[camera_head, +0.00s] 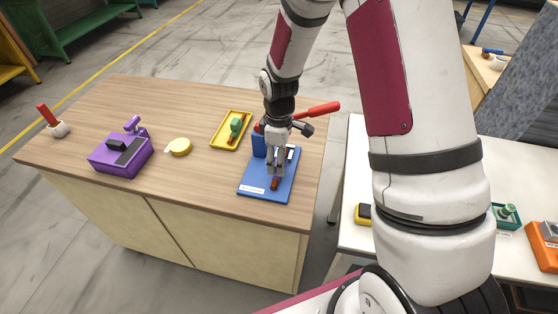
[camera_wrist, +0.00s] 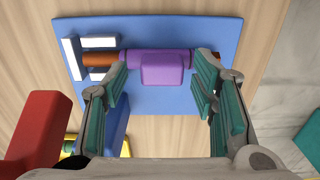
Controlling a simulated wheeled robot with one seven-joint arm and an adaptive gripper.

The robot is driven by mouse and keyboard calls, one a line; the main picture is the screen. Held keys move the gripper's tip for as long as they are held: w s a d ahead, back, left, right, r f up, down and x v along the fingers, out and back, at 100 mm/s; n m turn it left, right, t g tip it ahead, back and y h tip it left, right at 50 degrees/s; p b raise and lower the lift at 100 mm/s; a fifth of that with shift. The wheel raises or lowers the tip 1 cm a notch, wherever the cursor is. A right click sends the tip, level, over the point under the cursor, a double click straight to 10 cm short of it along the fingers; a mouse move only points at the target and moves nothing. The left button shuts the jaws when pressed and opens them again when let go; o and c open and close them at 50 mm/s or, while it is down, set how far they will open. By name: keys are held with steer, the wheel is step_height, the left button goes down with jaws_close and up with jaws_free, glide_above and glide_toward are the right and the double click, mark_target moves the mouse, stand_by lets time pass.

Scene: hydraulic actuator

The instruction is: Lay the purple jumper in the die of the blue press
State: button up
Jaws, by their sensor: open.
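The blue press (camera_head: 255,191) stands near the right end of the wooden table, and its blue base plate fills the top of the wrist view (camera_wrist: 200,100). The purple jumper (camera_wrist: 162,66) has a purple body and orange ends. It lies over the plate, its left orange end between two white bars of the die (camera_wrist: 101,43). The right end is partly hidden by a finger. My gripper (camera_wrist: 161,78) is open, with teal-padded fingers on either side of the purple body. In the head view my gripper (camera_head: 277,168) is low over the press, above an orange end.
The press's red lever (camera_head: 318,110) sticks out beside my wrist. A white table (camera_head: 350,185) is to the right.

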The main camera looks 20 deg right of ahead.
step_height(320, 180, up, 11)
steer(key=s+r+m+t, duration=0.3)
steer(key=s+r+m, duration=0.3)
steer(key=s+r, duration=0.65)
steer(key=s+r+m+t, duration=0.2)
steer(key=s+r+m, duration=0.3)
steer(key=s, duration=0.5)
steer(key=shift+s+r+b, duration=0.15)
steer(key=shift+r+b, duration=0.2)
steer(key=shift+r, duration=0.2)
